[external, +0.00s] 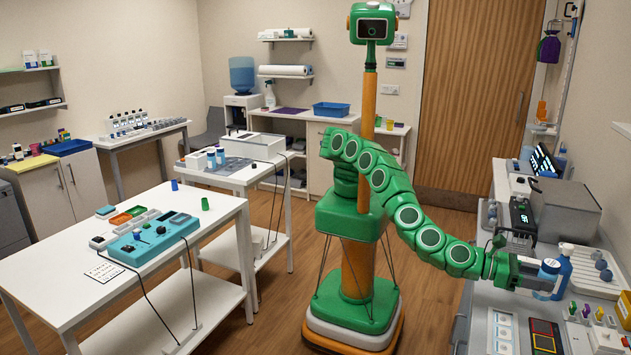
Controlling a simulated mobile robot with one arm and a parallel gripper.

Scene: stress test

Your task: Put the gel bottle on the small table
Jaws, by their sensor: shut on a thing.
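My gripper (540,279) is at the right, over the long grey counter.
The counter (475,320) is crowded: a grey machine (565,208) behind my gripper, a white tray (594,277) to its right, colored small items in front. Open wooden floor (430,225) lies around my base. A blue bin (331,109) is on the back counter.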

